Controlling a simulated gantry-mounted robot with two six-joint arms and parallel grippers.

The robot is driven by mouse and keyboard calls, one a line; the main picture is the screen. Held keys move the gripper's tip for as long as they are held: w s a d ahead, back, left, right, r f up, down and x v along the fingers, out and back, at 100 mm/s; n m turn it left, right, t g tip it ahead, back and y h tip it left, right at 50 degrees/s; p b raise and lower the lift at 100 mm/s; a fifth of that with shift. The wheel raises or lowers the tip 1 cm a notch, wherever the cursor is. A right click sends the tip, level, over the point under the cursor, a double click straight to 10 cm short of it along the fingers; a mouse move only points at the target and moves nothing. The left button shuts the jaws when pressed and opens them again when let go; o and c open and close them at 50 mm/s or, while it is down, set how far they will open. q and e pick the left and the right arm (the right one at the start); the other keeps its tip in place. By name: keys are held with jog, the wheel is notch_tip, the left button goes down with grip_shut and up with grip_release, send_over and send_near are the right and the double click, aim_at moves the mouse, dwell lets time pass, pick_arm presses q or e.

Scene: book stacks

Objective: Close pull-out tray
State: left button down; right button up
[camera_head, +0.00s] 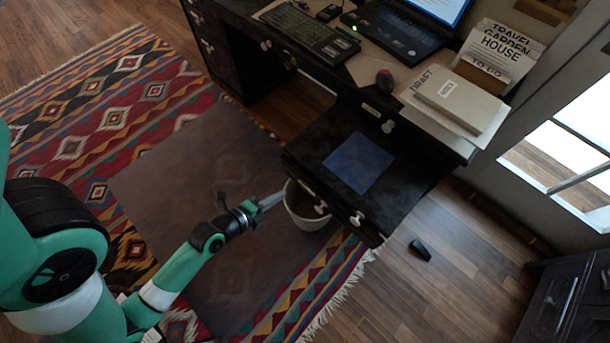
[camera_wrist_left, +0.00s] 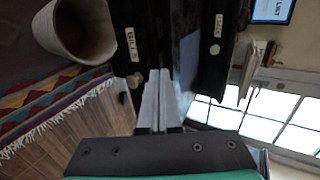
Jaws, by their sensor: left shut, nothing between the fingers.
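The pull-out tray (camera_head: 316,148) is a dark, flat panel that sticks out from the desk's right-hand side, with a blue sheet (camera_head: 358,163) on top. White knobs (camera_head: 357,218) show on the front below it. My left gripper (camera_head: 272,200) is shut and empty, in front of the tray's front side and by the waste bin. In the left wrist view its closed fingers (camera_wrist_left: 160,98) point at the dark front, beside the BILLS label (camera_wrist_left: 131,44) and a knob (camera_wrist_left: 133,80). I cannot tell whether they touch it. My right gripper is not in view.
A white waste bin (camera_head: 304,218) stands under the tray front, close to my left gripper. A small black object (camera_head: 420,249) lies on the wooden floor.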

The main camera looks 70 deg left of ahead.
pick_arm(q)
jog(key=b, duration=0.4)
send_near(313, 173)
notch_tip(313, 173, down, 4)
jog(key=w, duration=0.2)
jog(key=w+a, duration=0.1)
jog(key=w+a+b, duration=0.1)
jog(key=shift+w+r, duration=0.1)
jog(key=shift+w, duration=0.25)
jog(key=shift+w+a, duration=0.1)
jog(key=shift+w, duration=0.1)
